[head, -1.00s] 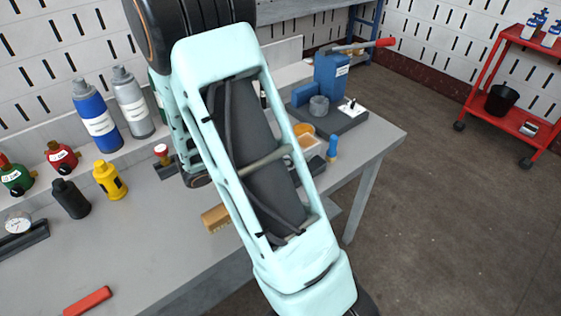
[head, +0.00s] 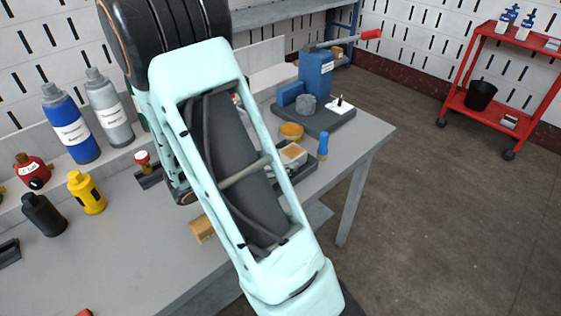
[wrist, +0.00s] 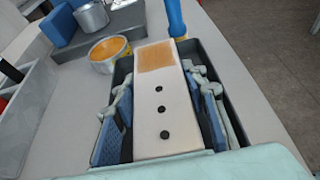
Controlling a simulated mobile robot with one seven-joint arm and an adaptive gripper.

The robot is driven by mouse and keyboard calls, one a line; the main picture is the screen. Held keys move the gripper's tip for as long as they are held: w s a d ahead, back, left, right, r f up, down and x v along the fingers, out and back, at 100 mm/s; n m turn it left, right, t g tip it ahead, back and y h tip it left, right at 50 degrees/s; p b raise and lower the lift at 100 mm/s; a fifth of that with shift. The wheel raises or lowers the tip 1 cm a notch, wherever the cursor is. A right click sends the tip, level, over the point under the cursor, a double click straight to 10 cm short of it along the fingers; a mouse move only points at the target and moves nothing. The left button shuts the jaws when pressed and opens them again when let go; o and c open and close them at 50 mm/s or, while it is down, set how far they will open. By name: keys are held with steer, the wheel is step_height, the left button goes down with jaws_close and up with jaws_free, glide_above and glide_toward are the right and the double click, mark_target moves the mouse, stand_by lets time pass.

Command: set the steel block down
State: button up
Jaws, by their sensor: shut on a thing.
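The steel block shows in the wrist view as a long pale block (wrist: 158,122) with three dark holes and an orange patch at its far end. My gripper (wrist: 161,98) is shut on it, with a blue-padded finger against each long side. A dark shallow tray (wrist: 237,124) lies around and under the block; I cannot tell whether the block touches its floor. In the head view, the block's pale, orange-patched end (head: 293,152) shows to the right of my arm. The arm hides the fingers there.
An orange-filled tin (wrist: 109,52) and a blue bottle (wrist: 175,18) stand close to the tray. A blue device (head: 316,72) on a dark base is behind. Several bottles stand at the left. The table's right edge is near the tray.

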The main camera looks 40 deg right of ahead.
steer(key=o, duration=1.5)
steer(key=shift+c, duration=0.2)
steer(key=shift+r, duration=0.1)
steer(key=shift+a+r+p, duration=0.15)
steer(key=shift+a+p, duration=0.15)
steer(key=p+v, duration=0.2)
steer(key=v, duration=0.9)
steer(key=shift+a, duration=0.15)
steer(key=shift+r, duration=0.1)
